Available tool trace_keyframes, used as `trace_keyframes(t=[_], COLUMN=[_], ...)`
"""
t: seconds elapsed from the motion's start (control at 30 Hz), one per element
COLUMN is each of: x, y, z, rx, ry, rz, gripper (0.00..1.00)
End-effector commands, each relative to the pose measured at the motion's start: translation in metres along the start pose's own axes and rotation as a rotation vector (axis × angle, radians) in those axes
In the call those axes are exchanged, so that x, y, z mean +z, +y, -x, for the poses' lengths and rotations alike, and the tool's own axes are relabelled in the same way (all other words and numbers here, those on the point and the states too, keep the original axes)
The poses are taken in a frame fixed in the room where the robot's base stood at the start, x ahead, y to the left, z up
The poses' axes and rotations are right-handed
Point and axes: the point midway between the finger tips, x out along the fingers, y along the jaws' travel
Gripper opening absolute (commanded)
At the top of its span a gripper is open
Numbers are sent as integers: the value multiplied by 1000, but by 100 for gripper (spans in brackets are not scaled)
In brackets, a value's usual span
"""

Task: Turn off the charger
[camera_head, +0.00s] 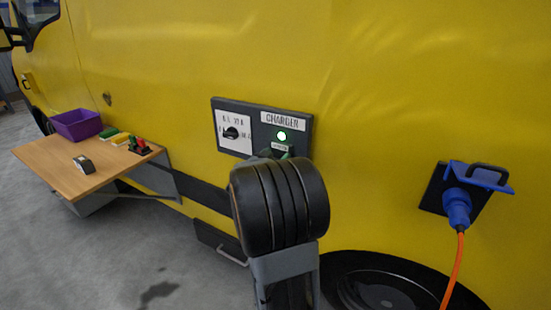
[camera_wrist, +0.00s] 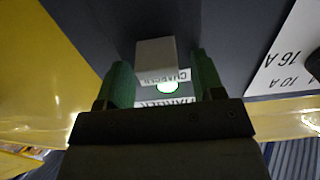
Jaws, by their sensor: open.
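The charger panel (camera_head: 258,106) is a dark plate on the yellow vehicle side, with a CHARGER label (camera_head: 283,119) and a lit green lamp (camera_head: 282,136). The lamp also glows in the wrist view (camera_wrist: 168,87). A pale grey switch lever (camera_wrist: 156,58) sticks out of the panel in the wrist view. My gripper (camera_wrist: 163,70) is open, its two green fingers on either side of the lever, with gaps visible. In the head view my arm hides most of the gripper (camera_head: 288,152) and the panel's lower part.
A dial with a white scale (camera_head: 234,147) sits left of the lamp; its scale also shows in the wrist view (camera_wrist: 285,58). A blue plug (camera_head: 457,207) with an orange cable is at right. A wooden shelf (camera_head: 60,160) at left holds a purple bin (camera_head: 77,125) and small items.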

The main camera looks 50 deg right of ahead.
Motion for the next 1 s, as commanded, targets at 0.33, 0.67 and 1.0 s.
trace_keyframes(t=[0.33, 0.67, 1.0], x=[0, 3, 16], y=[0, 0, 1], z=[0, 0, 5], rx=[0, 1, 2], ry=[0, 10, 221], rz=[0, 0, -1], gripper=[33, 12, 12])
